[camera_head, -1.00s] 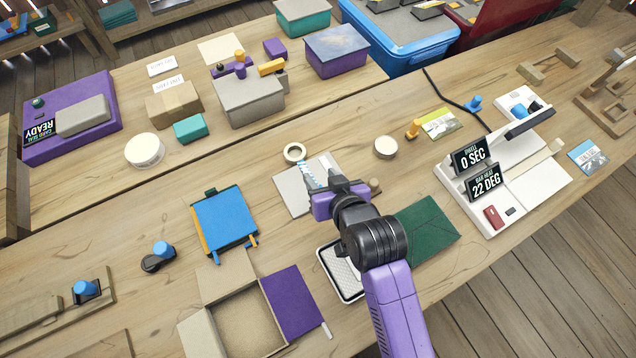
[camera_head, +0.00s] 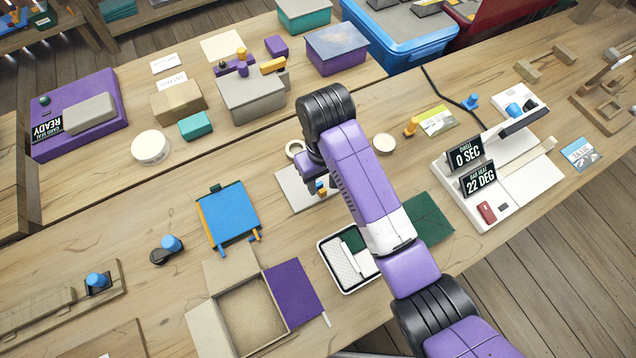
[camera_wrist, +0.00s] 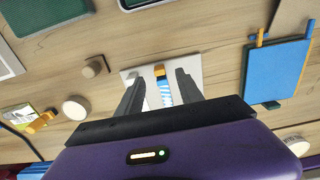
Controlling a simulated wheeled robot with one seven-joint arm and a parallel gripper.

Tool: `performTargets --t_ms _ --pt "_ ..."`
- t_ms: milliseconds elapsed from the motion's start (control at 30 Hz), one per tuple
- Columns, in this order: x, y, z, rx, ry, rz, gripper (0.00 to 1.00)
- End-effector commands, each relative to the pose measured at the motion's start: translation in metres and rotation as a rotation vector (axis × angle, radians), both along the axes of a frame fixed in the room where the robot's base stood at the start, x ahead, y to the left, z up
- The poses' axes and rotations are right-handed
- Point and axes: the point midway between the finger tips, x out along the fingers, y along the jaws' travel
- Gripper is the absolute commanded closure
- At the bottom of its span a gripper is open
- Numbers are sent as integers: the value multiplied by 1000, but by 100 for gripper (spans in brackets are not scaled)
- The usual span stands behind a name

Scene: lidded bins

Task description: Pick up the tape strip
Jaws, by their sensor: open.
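The tape strip (camera_wrist: 165,92) looks like a small blue-and-white striped piece with an orange block (camera_wrist: 159,71) at its end, over a pale grey board (camera_wrist: 193,73). In the wrist view my gripper (camera_wrist: 159,74) is open, with one dark finger on each side of the strip. Whether the fingers touch it I cannot tell. In the head view a bit of blue and orange (camera_head: 321,188) shows on the board (camera_head: 292,190) beside my arm.
A tape ring (camera_head: 295,149) and a round pale disc (camera_head: 383,144) lie near the board. A white-rimmed tray (camera_head: 325,262) and a green sheet (camera_head: 430,220) lie under my arm.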

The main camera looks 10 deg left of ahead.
Motion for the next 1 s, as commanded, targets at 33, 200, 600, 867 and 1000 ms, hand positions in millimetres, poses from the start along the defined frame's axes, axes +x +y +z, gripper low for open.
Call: performTargets --t_ms 33,200,600,867,1000 --pt "-1 -1 -4 -2 2 0 56" --pt "-2 -3 -27 -1 4 -1 56" --pt "-1 -3 -52 1 -2 0 56" --pt "-1 -3 -52 1 -2 -1 94" --pt "-1 -3 -52 1 -2 -1 100"
